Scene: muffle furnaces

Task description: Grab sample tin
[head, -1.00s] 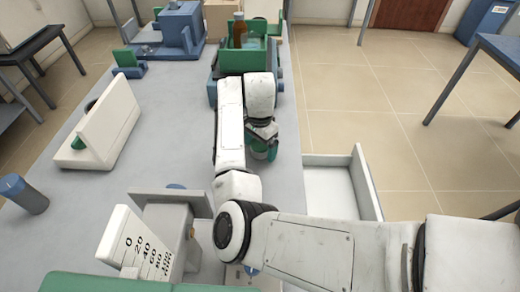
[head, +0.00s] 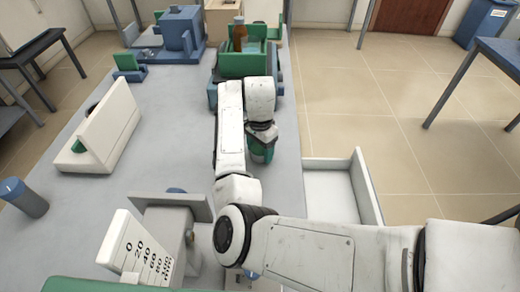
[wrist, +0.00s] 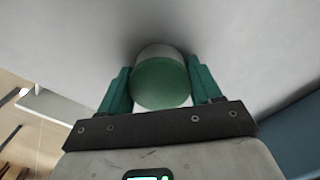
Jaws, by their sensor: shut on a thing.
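The sample tin (wrist: 160,82) shows in the wrist view as a short round can with a green end and a pale grey side. My gripper (wrist: 160,88) has its two green fingers on either side of the tin and is shut on it. In the head view my gripper (head: 261,150) points down over the grey bench, close to its right edge. There the tin is mostly hidden by the fingers and wrist, and I cannot tell whether it touches the bench top.
A green tray (head: 246,62) with a brown bottle stands beyond my gripper. An open white drawer (head: 335,190) juts out at the bench's right side. A scale panel (head: 143,250) stands in front.

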